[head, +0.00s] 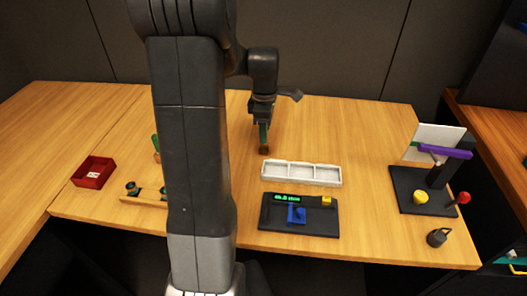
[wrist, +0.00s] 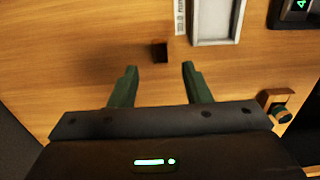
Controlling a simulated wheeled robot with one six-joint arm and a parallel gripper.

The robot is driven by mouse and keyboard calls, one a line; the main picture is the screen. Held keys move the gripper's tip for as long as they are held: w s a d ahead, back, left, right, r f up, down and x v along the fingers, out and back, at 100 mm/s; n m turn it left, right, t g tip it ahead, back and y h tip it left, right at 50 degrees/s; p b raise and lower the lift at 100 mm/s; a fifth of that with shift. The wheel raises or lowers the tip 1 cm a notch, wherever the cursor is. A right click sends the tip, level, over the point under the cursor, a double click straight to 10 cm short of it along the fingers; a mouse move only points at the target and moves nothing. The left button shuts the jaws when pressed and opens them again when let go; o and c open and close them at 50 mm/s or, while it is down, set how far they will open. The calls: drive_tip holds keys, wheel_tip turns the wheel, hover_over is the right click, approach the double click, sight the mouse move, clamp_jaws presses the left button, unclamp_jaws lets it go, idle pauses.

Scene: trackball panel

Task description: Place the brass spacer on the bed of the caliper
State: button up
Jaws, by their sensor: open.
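A small dark brown block (wrist: 160,52), which I take to be the brass spacer, stands on the table just beyond my fingertips in the wrist view. In the head view the small brown piece (head: 264,149) shows right below my gripper (head: 263,138). My gripper's green fingers (wrist: 160,68) are apart, with the block in line with the gap between them and nothing held. The caliper (head: 270,221) is a dark plate with a green lit readout, a blue part (head: 297,214) and a yellow block (head: 326,201). Its corner shows in the wrist view (wrist: 292,18). I cannot tell which part is the bed.
A white sectioned tray (head: 302,183) lies between the brown block and the caliper. A red box (head: 93,173) stands at left. A dark stand with a purple bar (head: 445,152), a yellow knob (head: 420,197) and a red ball (head: 463,197) stands at right. The back table is clear.

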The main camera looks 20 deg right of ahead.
sight(264, 148)
wheel_tip(264, 148, down, 7)
drive_tip(key=shift+r, duration=0.1)
idle(0.3)
clamp_jaws()
